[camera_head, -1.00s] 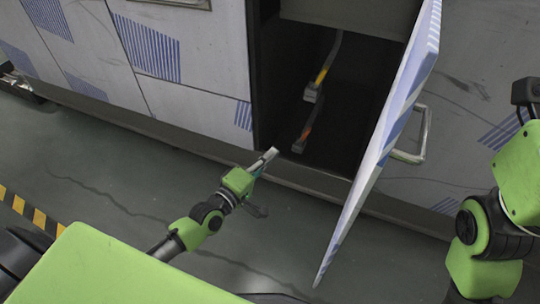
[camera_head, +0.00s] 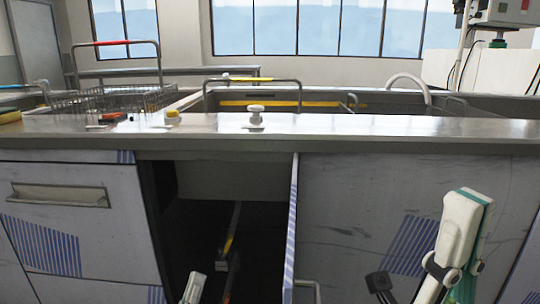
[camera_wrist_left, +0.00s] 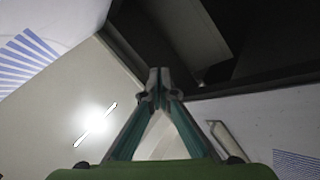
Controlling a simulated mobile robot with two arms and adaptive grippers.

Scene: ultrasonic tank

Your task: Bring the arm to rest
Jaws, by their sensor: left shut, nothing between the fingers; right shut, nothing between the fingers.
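My left gripper (camera_head: 193,287) is shut and empty. Only its pale tip shows at the bottom edge of the head view, in front of the open cabinet. In the left wrist view its two teal fingers meet at the tips (camera_wrist_left: 159,78). My right gripper (camera_head: 468,205) is shut and empty, pointing up in front of the panel at the right. The rest of both arms is out of the head view.
The cabinet door (camera_head: 291,235) stands open, edge-on, between my grippers. Pipes with a yellow-marked handle (camera_head: 229,245) show in the dark cabinet. Above is a steel counter (camera_head: 350,128) with knobs, a wire basket (camera_head: 110,100) at left and a sunken tank behind.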

